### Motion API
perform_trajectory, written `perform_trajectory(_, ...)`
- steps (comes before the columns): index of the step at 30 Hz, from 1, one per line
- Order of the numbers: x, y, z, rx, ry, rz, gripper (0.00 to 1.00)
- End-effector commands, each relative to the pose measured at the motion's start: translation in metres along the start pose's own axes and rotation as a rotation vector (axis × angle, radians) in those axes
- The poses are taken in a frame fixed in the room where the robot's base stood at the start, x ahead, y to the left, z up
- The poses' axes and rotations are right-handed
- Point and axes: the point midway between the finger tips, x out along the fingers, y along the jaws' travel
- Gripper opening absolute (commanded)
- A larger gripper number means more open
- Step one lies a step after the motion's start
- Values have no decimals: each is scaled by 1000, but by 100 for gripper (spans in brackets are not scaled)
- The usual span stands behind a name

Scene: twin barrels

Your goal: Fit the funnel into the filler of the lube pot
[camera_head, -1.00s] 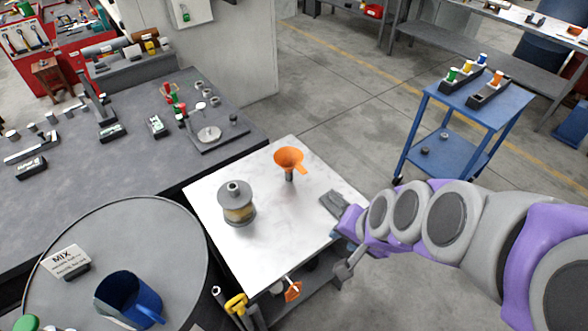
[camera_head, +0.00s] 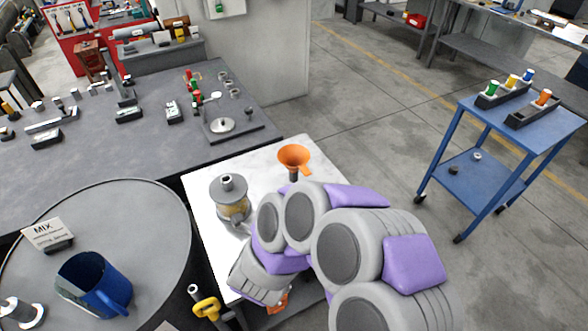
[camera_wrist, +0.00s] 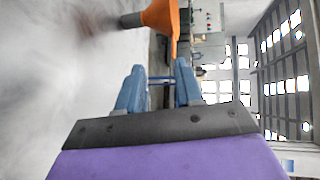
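The orange funnel (camera_head: 294,157) stands upright on the white table, its lower end in or on a short dark grey piece (camera_head: 293,176). In the wrist view the funnel (camera_wrist: 160,16) appears sideways just beyond the fingertips, with its flat handle pointing toward them. The lube pot (camera_head: 231,205), grey with an amber band and a round filler neck on top, stands left of the funnel. My gripper (camera_wrist: 158,76) has its two blue fingers apart with nothing held between them. In the head view my arm hides the gripper.
The white table (camera_head: 205,230) is partly covered by my arm. A drum (camera_head: 150,215) at left bears a blue jug (camera_head: 92,283) and a MIX sign (camera_head: 47,233). A dark bench (camera_head: 100,160) lies behind. A blue cart (camera_head: 470,190) stands at right.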

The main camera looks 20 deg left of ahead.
Motion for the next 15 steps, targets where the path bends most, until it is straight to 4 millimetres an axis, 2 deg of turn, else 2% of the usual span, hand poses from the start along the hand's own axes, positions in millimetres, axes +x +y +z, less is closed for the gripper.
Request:
perform_trajectory(1, -5, 12, 1, -2, 22, -38, 36)
perform_trajectory(3, -10, 18, -2, 1, 57, -97, 36)
perform_trajectory(9, -21, 21, -5, 1, 102, -204, 36)
perform_trajectory(11, -19, 20, -6, 1, 107, -216, 36)
perform_trajectory(15, -1, 11, -12, 4, 113, -222, 36)
